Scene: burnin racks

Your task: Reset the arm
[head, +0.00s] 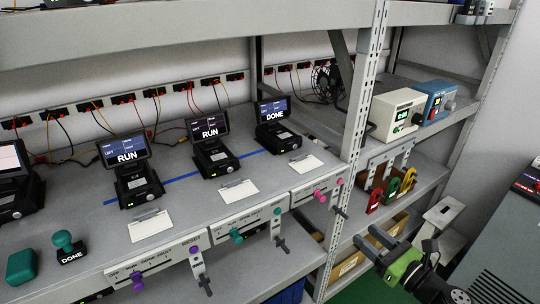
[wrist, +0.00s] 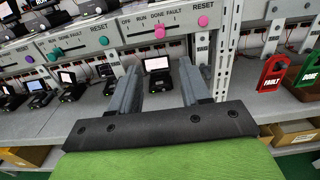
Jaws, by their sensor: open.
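My gripper (head: 378,242) is at the lower right of the head view, in front of the rack and right of the shelf's control strips. In the wrist view my gripper (wrist: 167,88) shows its two grey fingers spread apart with nothing held between them. Beyond the fingers is the rack's front edge, with a control strip (wrist: 148,27) carrying a pink slider and a pink knob. A small device with a lit screen (wrist: 157,65) shows between the fingers, farther back on the lower shelf.
Several units with screens stand on the shelf, two reading RUN (head: 209,128) and one DONE (head: 273,111). Cardboard boxes (head: 350,262) sit below.

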